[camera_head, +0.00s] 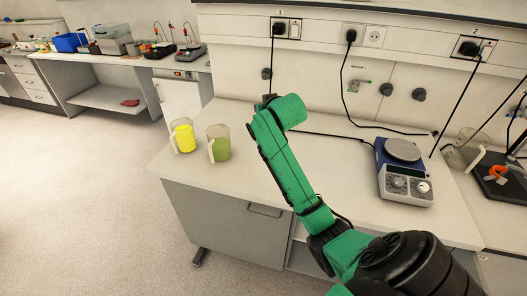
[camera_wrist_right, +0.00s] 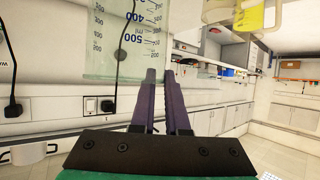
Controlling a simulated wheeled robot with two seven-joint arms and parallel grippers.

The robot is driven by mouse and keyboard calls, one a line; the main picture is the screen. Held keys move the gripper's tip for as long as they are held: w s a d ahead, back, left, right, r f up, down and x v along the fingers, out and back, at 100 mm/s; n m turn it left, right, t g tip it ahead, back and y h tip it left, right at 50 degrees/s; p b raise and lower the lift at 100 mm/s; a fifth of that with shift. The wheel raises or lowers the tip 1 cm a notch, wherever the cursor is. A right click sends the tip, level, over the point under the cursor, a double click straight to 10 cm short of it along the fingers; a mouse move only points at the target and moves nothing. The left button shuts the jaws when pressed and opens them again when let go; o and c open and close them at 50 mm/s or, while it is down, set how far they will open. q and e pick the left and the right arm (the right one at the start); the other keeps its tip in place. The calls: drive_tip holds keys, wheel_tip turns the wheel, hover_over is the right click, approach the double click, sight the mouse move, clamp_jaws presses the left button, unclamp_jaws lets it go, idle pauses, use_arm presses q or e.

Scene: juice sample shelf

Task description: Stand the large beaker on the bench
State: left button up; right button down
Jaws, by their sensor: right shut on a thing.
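The large beaker (camera_wrist_right: 112,40) is clear glass with a measuring scale and fills the upper left of the right wrist view. The scale numbers run larger toward its rim. My right gripper (camera_wrist_right: 161,73) is shut on it at the rim edge, the two dark fingers close together. In the head view my right arm reaches over the bench (camera_head: 330,190), and its gripper and the held beaker are hidden behind the arm. Whether the beaker touches the bench cannot be told. My left gripper is not in view.
A jug with yellow liquid (camera_head: 184,136) and a jug with green liquid (camera_head: 219,145) stand at the bench's left end. A blue hotplate stirrer (camera_head: 405,175) stands to the right. The bench front between them is clear.

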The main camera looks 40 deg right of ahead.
wheel_tip(320, 180, down, 15)
drive_tip(key=s+p, duration=0.1)
drive_tip(key=p, duration=0.1)
drive_tip(key=c, duration=0.9)
unclamp_jaws()
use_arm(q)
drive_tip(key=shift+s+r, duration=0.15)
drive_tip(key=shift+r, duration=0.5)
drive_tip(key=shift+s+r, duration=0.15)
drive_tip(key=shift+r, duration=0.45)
use_arm(e)
drive_tip(key=shift+a, duration=0.1)
drive_tip(key=shift+s+r, duration=0.1)
drive_tip(key=shift+r, duration=0.05)
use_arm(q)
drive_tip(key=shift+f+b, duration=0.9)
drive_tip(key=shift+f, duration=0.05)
use_arm(e)
drive_tip(key=v, duration=1.2)
